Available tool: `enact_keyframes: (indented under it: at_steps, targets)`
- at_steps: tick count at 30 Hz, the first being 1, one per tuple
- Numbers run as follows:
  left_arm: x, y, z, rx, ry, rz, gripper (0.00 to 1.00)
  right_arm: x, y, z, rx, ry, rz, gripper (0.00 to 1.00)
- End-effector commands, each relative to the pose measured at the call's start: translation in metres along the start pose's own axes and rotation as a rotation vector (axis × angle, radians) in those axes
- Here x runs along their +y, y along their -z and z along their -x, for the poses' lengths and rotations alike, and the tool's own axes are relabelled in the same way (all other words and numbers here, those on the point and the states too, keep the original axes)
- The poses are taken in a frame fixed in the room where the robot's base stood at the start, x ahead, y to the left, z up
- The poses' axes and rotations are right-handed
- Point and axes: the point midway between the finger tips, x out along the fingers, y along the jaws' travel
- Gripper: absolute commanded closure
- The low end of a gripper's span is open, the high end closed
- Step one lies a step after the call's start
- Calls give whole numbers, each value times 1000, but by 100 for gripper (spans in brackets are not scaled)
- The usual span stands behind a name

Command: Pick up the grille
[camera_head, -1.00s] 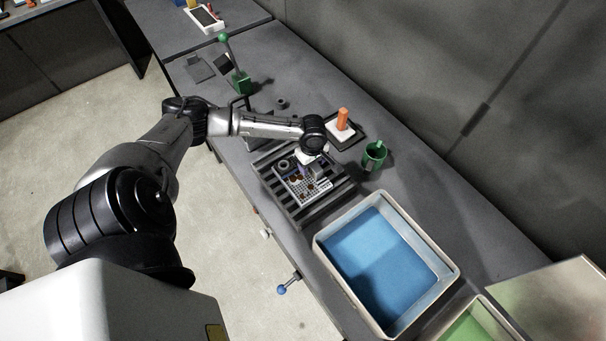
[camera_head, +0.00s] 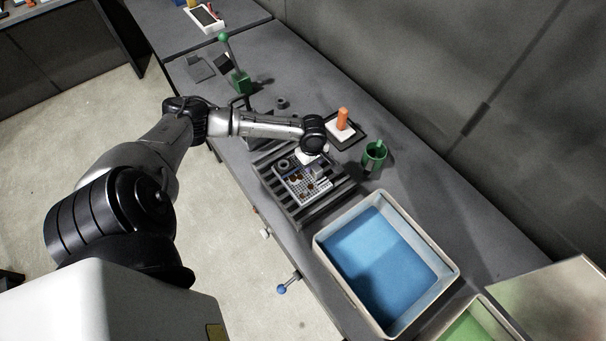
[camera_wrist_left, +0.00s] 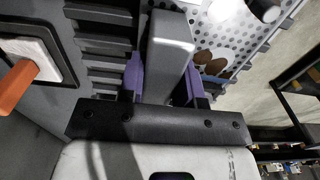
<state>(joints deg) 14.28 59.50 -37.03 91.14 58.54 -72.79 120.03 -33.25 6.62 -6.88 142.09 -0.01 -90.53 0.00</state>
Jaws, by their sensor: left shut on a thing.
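The grille (camera_head: 292,189) is a light grey perforated tray with small brown pieces and a dark ring on it. In the head view it sits over the dark slatted rack (camera_head: 312,213); a gap cannot be told. My left gripper (camera_head: 314,161) is at its far side, its fingers mostly hidden. In the left wrist view its purple fingers (camera_wrist_left: 163,82) stand on both sides of a grey block-like handle next to the grille's perforated plate (camera_wrist_left: 222,38), shut on it. My right gripper is not in view.
A blue-bottomed bin (camera_head: 318,249) stands right of the rack. A green cup (camera_head: 374,160) and a dark plate with a white block and orange peg (camera_head: 342,120) are beyond my gripper. A green lever (camera_head: 239,81) stands farther left. A wall runs behind the bench.

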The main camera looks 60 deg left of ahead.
Motion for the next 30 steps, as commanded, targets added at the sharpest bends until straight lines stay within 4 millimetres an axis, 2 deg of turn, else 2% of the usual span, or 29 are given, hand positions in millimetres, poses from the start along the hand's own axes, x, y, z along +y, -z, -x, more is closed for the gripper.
enact_keyframes:
  at_steps: [16,20,24,30]
  targets:
    - [1,0,6,0,-2,0,100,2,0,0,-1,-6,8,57]
    - [1,0,18,0,-3,0,100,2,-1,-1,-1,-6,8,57]
    - [1,1,41,0,-4,0,100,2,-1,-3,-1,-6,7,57]
    - [0,-42,65,-6,-4,-4,100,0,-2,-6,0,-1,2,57]
